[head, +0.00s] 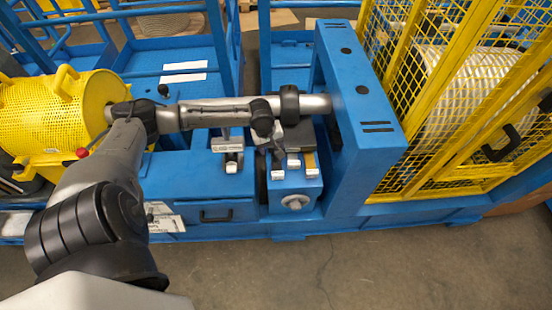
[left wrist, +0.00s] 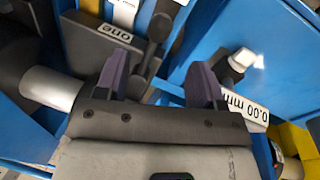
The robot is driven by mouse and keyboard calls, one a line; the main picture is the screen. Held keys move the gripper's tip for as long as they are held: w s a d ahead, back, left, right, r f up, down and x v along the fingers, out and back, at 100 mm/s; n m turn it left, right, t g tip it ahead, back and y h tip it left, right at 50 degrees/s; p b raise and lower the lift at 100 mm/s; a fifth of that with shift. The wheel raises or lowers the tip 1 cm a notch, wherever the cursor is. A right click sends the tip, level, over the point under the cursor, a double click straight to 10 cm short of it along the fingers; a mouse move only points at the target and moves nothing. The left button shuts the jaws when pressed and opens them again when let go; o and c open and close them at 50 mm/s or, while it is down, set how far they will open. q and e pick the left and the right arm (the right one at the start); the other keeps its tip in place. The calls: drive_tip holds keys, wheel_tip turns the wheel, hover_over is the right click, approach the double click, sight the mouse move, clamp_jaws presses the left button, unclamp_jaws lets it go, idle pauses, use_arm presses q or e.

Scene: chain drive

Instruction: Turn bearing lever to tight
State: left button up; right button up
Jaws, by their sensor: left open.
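My left gripper (head: 276,150) hangs over the blue bearing stand, small and partly hidden by my own arm in the head view. In the left wrist view its two dark purple fingers (left wrist: 160,80) are wide apart. A dark grey lever-like part (left wrist: 158,28) with a rounded end shows beyond and between them; it appears apart from both fingers. I cannot tell for sure that it is the bearing lever, nor its setting. Labels reading "one" (left wrist: 112,33) and "0.00 mm" (left wrist: 248,107) are near the fingers. No "tight" mark is readable. My right gripper is not in view.
A blue upright frame (head: 360,90) stands right of the gripper, with a yellow mesh cage (head: 440,100) beyond it. A yellow perforated guard (head: 55,110) is at the left. White-labelled parts (head: 293,162) and a round knob (head: 295,202) crowd the stand. The floor in front is clear.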

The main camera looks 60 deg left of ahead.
sight(276, 157)
use_arm(q)
drive_tip(key=f, duration=0.2)
drive_tip(key=w+f+b, duration=0.1)
drive_tip(key=f, duration=0.2)
drive_tip(key=f+b, duration=0.1)
drive_tip(key=f, duration=0.1)
drive_tip(key=shift+w+d+f, duration=0.2)
drive_tip(key=shift+w+f, duration=0.05)
drive_tip(key=shift+f, duration=0.15)
clamp_jaws()
